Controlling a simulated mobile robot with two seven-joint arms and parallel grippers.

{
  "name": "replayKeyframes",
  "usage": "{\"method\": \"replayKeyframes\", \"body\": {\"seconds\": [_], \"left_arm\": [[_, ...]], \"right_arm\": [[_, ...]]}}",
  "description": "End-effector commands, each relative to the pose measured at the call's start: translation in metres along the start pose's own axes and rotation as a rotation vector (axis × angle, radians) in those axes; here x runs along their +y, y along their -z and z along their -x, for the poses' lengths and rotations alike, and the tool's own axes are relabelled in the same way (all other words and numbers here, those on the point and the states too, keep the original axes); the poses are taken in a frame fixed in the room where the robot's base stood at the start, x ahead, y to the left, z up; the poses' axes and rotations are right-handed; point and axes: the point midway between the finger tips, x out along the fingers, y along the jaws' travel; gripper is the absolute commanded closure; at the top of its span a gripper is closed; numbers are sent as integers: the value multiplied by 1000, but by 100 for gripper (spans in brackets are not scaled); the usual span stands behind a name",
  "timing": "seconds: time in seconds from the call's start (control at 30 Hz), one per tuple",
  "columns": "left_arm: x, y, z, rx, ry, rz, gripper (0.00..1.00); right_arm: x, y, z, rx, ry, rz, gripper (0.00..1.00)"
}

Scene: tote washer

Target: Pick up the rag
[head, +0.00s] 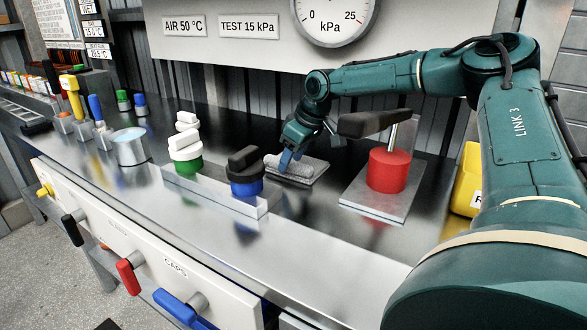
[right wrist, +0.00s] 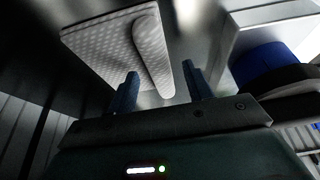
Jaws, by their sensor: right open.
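The rag (head: 306,171) is a light grey, patterned cloth lying on the steel bench top, behind the block with the black and blue knob. In the right wrist view the rag (right wrist: 100,45) lies flat with a raised, rounded ridge (right wrist: 152,52) along one side. My right gripper (head: 288,160) is low over the rag's left part in the head view. In the right wrist view its two blue fingers (right wrist: 160,84) are apart, with the end of the ridge near the gap between them. I cannot tell whether they touch the cloth. My left gripper is not in view.
A black-and-blue knob (head: 246,172) and a white-and-green knob (head: 185,153) stand on a metal block in front. A red valve with a black handle (head: 389,168) stands to the right. A yellow container (head: 468,182) is partly behind my arm. The front bench top is clear.

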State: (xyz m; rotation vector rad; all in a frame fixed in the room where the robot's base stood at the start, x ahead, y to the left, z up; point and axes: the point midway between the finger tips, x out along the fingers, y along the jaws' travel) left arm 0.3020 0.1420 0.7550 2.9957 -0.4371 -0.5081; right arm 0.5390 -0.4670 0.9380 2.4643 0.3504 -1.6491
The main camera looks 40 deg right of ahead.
Motion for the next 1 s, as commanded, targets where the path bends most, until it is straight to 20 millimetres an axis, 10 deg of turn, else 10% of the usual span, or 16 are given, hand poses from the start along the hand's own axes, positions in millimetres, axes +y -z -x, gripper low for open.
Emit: {"method": "replayKeyframes", "body": {"seconds": [0.33,1.0], "left_arm": [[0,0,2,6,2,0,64],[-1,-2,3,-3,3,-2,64]], "right_arm": [[0,0,-8,1,-1,0,51],[0,0,-8,2,-1,0,99]]}}
